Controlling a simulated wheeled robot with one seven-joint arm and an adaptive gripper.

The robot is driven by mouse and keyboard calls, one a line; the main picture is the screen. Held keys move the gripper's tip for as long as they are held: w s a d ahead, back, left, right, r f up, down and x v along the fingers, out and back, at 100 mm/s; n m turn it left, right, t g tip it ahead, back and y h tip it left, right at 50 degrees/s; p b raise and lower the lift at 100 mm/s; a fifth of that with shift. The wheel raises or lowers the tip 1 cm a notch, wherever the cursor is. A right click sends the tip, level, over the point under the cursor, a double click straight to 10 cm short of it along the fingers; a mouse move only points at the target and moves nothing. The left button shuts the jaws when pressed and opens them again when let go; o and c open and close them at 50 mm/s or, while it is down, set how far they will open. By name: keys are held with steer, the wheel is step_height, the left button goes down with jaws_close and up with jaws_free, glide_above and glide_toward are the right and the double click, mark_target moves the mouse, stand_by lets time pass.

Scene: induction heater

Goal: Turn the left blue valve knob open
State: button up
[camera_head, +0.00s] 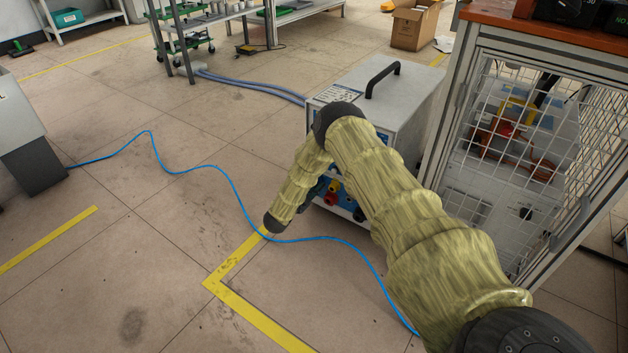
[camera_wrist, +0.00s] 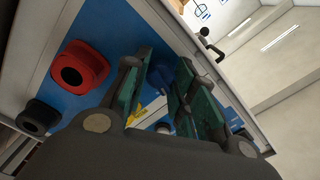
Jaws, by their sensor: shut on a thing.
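The induction heater is a grey box (camera_head: 400,95) with a black top handle, in the middle of the head view. Its blue front panel (camera_wrist: 110,30) fills much of the wrist view. My gripper (camera_wrist: 166,64) is at this panel, its green-padded fingers closed around a dark blue knob (camera_wrist: 160,76). The fingers hide part of the knob, and I cannot tell how far it is turned. A bit of blue (camera_wrist: 235,121) shows beyond the right finger, too covered to identify.
Red (camera_wrist: 80,68) and black (camera_wrist: 38,118) round fittings stick out beside my gripper. A blue cable (camera_head: 225,180) runs over the floor under my arm. A wire-mesh cage (camera_head: 500,130) stands close on the right. The floor at left is mostly open.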

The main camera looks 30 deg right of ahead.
steer(key=m+p, duration=0.2)
steer(key=m, duration=0.3)
steer(key=shift+m, duration=0.3)
stand_by(0.5)
steer(key=o, duration=1)
steer(key=shift+o, duration=0.2)
steer(key=shift+a, duration=0.15)
steer(key=v, duration=1.1)
steer(key=shift+s+a, duration=0.2)
steer(key=shift+a, duration=0.15)
steer(key=shift+a+f, duration=0.1)
